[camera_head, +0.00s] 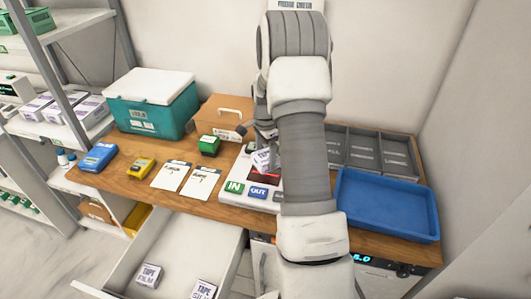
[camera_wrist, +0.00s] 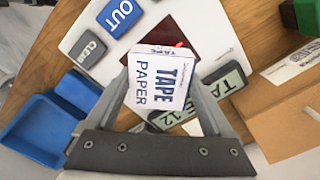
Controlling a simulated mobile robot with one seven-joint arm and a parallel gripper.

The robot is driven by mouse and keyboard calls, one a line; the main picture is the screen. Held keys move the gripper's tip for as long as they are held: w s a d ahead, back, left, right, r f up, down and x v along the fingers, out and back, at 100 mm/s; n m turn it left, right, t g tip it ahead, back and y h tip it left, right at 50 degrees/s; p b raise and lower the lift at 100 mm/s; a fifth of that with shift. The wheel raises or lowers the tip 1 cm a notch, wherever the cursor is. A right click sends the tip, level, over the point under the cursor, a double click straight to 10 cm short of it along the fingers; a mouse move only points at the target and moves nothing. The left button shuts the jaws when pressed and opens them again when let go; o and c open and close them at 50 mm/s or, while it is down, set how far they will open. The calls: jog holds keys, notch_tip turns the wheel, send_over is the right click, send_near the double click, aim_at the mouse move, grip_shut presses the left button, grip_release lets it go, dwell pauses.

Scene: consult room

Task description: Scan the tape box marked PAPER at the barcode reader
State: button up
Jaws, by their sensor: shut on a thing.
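My gripper (camera_head: 264,142) is shut on a small white tape box (camera_head: 263,160). In the wrist view the box (camera_wrist: 160,80) reads TAPE PAPER and sits between the fingers (camera_wrist: 162,100). The barcode reader is a white board (camera_head: 238,200) with a green IN button (camera_head: 234,188), a blue OUT button (camera_head: 258,192) and a dark red window (camera_head: 265,178). The box is over the window, with a small red light at its edge in the wrist view; whether they touch I cannot tell. The display (camera_wrist: 228,82) is partly hidden and shows letters and digits. A CLEAR button (camera_wrist: 90,50) also shows.
An open drawer (camera_head: 120,290) below the worktop holds two tape boxes (camera_head: 148,275). A blue tray (camera_head: 385,205) and grey divided bins (camera_head: 350,150) are right of my arm. A teal cooler (camera_head: 140,115), cardboard box (camera_head: 215,115) and cards (camera_head: 170,176) are left.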

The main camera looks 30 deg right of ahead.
jog(key=shift+r+p, duration=2.6)
jog(key=shift+r, duration=1.9)
